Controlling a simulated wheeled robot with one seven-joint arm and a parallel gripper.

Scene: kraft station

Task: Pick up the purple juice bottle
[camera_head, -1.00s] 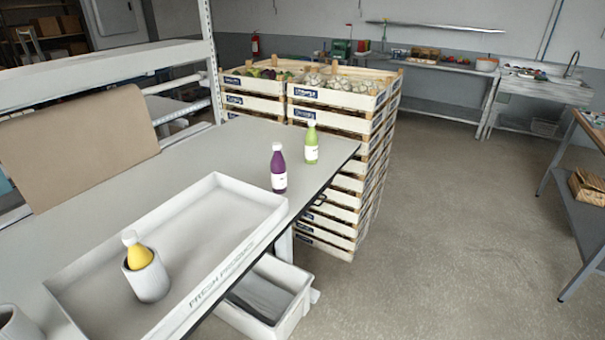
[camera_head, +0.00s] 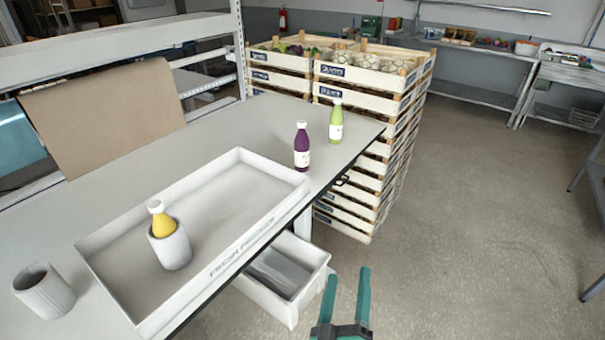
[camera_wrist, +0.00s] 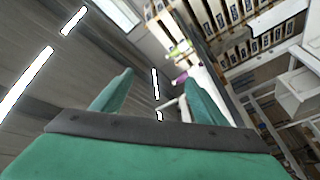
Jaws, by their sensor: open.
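The purple juice bottle (camera_head: 301,150) stands upright on the grey table (camera_head: 230,121), just past the far right corner of the white tray. It has a white cap and a white label. In the wrist view the purple bottle (camera_wrist: 180,79) is small, between my fingers in the picture and well beyond them. A green bottle (camera_head: 336,122) stands close behind it to the right. My gripper (camera_head: 346,290) is open and empty, in front of the table's edge at the bottom of the head view. In the wrist view its two green fingers (camera_wrist: 158,92) are spread apart.
A white tray (camera_head: 112,270) holds a yellow bottle (camera_head: 162,222) in a ribbed cup (camera_head: 172,250). Another cup (camera_head: 44,291) stands left of the tray. An open drawer (camera_head: 290,300) juts out under the table. Stacked crates (camera_head: 378,160) stand behind the table's right end.

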